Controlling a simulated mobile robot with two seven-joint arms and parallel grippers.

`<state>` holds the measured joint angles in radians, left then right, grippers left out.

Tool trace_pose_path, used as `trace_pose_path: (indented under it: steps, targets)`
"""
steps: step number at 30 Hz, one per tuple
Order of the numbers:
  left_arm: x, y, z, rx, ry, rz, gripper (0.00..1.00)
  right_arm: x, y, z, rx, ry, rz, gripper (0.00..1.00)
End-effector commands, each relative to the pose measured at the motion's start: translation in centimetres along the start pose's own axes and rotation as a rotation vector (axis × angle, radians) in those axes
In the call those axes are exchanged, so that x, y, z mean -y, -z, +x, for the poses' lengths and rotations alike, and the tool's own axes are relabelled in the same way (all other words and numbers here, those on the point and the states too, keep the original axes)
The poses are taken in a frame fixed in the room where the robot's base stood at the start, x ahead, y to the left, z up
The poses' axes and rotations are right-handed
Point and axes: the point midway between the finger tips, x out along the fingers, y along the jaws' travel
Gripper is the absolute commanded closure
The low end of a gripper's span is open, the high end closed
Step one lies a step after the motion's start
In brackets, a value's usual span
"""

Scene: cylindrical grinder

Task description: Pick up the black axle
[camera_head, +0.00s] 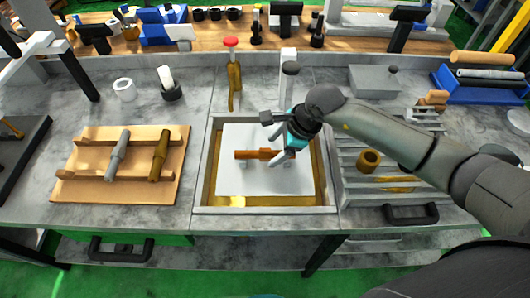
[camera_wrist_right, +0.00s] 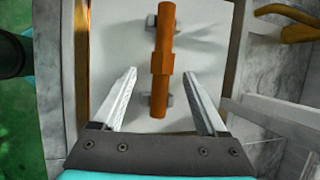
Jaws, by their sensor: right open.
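An orange-brown axle (camera_head: 262,154) lies on two small grey supports on a white plate (camera_head: 235,180) in the central recess. In the right wrist view the orange-brown axle (camera_wrist_right: 163,62) runs lengthwise between my finger lines. My right gripper (camera_head: 277,160) is open over its right end, with the fingers (camera_wrist_right: 160,75) on either side of it in the picture; no contact shows. A grey axle (camera_head: 118,155) and a dark bronze axle (camera_head: 159,156) lie on a wooden rack (camera_head: 88,190) at left. I see no clearly black axle. My left gripper is not in view.
A raised frame (camera_head: 265,210) surrounds the white plate. To the right are a slatted grey area with a bronze ring (camera_head: 369,160) and a black handle (camera_head: 410,214). A bronze upright piece (camera_head: 234,82) with a red knob stands behind the recess.

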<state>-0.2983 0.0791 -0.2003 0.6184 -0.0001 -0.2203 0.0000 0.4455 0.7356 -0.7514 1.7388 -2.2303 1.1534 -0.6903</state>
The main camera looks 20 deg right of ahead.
Motion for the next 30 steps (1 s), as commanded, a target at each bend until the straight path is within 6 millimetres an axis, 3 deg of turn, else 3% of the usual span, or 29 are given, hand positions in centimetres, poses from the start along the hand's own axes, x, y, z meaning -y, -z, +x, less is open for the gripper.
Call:
trace_pose_path:
  steps: [7,17,30]
  targets:
    - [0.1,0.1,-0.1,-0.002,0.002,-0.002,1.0,0.2,-0.1,2.8,0.0,-0.001,0.001,0.25]
    - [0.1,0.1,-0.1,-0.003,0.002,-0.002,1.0,0.2,-0.1,3.3,0.0,-0.001,-0.001,0.25]
    - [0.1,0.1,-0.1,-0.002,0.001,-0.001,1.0,0.2,-0.1,3.2,0.0,-0.001,0.0,0.74]
